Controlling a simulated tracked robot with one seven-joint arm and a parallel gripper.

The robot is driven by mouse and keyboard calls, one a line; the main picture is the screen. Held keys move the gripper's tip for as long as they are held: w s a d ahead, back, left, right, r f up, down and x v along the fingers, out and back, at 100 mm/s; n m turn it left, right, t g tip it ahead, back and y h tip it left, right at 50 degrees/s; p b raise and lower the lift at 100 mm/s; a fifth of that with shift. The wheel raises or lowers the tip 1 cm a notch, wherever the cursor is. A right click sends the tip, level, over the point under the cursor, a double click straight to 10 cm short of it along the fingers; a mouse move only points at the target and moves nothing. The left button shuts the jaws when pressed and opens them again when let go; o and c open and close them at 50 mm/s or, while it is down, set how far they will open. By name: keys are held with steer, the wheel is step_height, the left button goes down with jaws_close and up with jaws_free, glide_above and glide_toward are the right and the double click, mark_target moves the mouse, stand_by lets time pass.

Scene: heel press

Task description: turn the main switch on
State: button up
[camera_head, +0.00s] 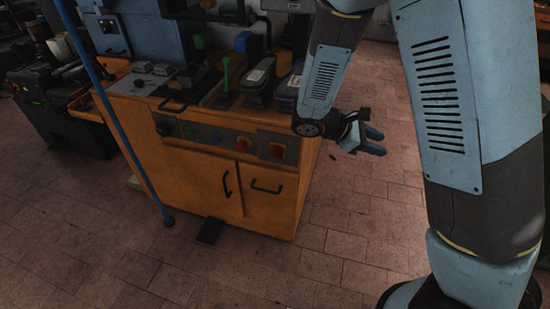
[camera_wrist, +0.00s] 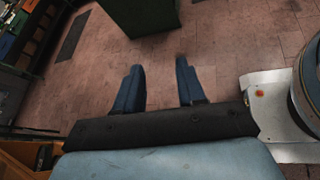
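The orange press cabinet (camera_head: 190,183) stands left of centre in the head view, with a grey control strip along its front. Two red knobs sit near the strip's right end, one (camera_head: 243,144) left of the other (camera_head: 277,150). I cannot tell for sure which is the main switch, nor its setting. My gripper (camera_head: 380,142) is to the right of the cabinet, clear of it, with blue fingers pointing right. In the wrist view my gripper (camera_wrist: 159,64) has its fingers apart, with only floor between them. The knobs cannot be made out in the wrist view.
A blue pole (camera_head: 118,122) stands in front of the cabinet's left side. A black pedal (camera_head: 210,231) lies on the floor at its foot. Black door handles (camera_head: 266,188) stick out below the strip. The brick floor (camera_head: 330,225) right of the cabinet is free.

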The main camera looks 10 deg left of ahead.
steer(key=w+a+f+n+t, duration=0.2)
steer(key=a+f+n+t, duration=0.9)
steer(key=a+n+t, duration=0.15)
steer(key=n+t+y, duration=0.5)
steer(key=n+y, duration=1.2)
steer(key=n, duration=0.1)
glide_toward(275, 156)
steer(key=x, duration=0.9)
steer(key=shift+w, duration=0.25)
jaws_close()
